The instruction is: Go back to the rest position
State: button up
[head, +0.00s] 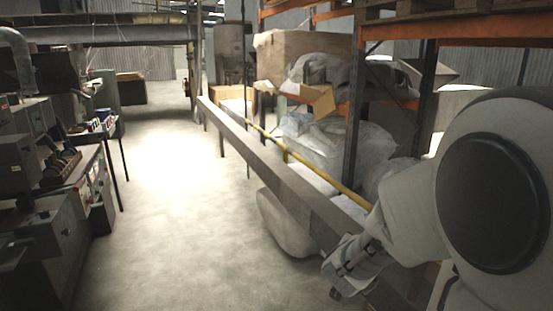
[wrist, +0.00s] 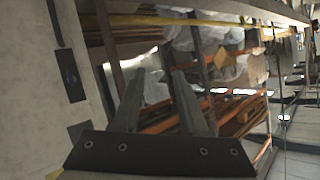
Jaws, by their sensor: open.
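My gripper (wrist: 158,75) shows in the wrist view with its two dark fingers apart and nothing between them. In the head view my arm reaches in from the right edge. Its end (head: 338,290) is low, right of centre, in front of the long grey beam. The fingers are too small there to make out. No object is held.
A long grey beam (head: 270,170) and a yellow rail (head: 325,178) run beside the orange-framed rack (head: 353,100), close to my arm. Wrapped white bundles (head: 328,140) fill the rack. Workbenches (head: 60,200) stand at left. The concrete floor (head: 180,200) between is clear.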

jog(key=s+a+r+n+y+p, duration=0.2)
jog(key=s+a+r+n+y, duration=0.5)
jog(key=a+r, duration=0.25)
jog(key=s+d+n+g+p, duration=0.1)
jog(key=s+g, duration=0.4)
jog(key=s, duration=1.4)
jog(key=shift+s+d+r+n+g+h+p, duration=0.25)
jog(key=shift+d+n+g+h+p, duration=0.15)
jog(key=shift+d+n, duration=0.5)
